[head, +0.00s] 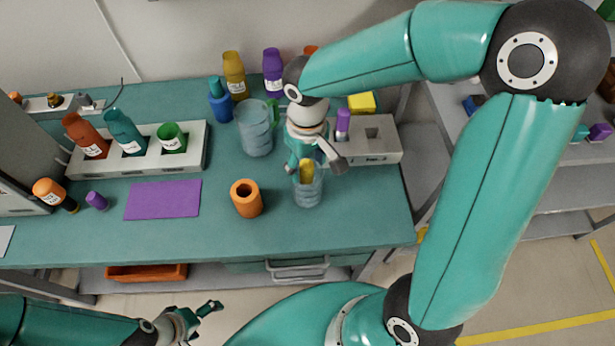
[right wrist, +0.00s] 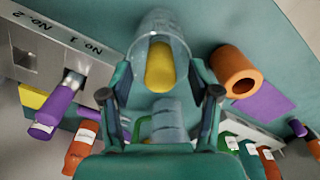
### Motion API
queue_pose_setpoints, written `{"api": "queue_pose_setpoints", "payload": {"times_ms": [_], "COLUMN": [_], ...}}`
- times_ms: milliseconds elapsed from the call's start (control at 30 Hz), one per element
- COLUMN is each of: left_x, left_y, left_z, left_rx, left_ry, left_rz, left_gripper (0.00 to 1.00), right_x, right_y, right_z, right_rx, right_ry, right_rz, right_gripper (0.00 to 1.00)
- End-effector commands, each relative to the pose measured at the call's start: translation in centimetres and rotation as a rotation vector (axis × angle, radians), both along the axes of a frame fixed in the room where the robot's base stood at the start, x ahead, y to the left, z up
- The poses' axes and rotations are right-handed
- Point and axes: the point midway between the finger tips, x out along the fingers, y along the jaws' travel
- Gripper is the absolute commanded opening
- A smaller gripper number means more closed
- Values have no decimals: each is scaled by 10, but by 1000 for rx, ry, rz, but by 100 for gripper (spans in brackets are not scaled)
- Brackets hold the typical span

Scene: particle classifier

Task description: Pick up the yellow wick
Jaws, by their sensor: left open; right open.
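The yellow wick (head: 306,172) is a rounded yellow piece standing inside a small clear glass beaker (head: 308,196) near the table's front middle. In the right wrist view the yellow wick (right wrist: 160,68) shows through the beaker (right wrist: 162,26). My right gripper (head: 315,168) is open above the beaker, with its fingers on either side of the wick; the right wrist view shows the open gripper (right wrist: 160,82) too. I cannot tell whether a finger touches the glass. My left gripper (head: 208,310) is open and empty, low in front of the table.
An orange hollow cylinder (head: 247,199) stands left of the beaker. A larger clear jug (head: 256,130) and a grey holder (head: 382,153) with a purple-topped piece (head: 343,122) stand behind. A purple mat (head: 162,199) lies left. A yellow block (head: 362,103) is at the back.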

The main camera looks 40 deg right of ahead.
Motion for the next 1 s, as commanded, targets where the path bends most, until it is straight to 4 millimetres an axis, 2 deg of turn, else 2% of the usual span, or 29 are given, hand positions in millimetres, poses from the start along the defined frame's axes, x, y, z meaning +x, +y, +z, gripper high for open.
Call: {"api": "queue_pose_setpoints", "payload": {"times_ms": [200, 567, 1000], "left_x": [0, 0, 0], "left_y": [0, 0, 0], "left_z": [0, 0, 0], "left_rx": [0, 0, 0], "left_ry": [0, 0, 0], "left_rz": [0, 0, 0], "left_gripper": [88, 88, 88], "right_x": [0, 0, 0], "right_y": [0, 0, 0], "right_z": [-1, 0, 1], "right_rx": [0, 0, 0], "right_ry": [0, -1, -2], "right_rz": [0, 0, -1], "right_gripper": [60, 0, 0]}}
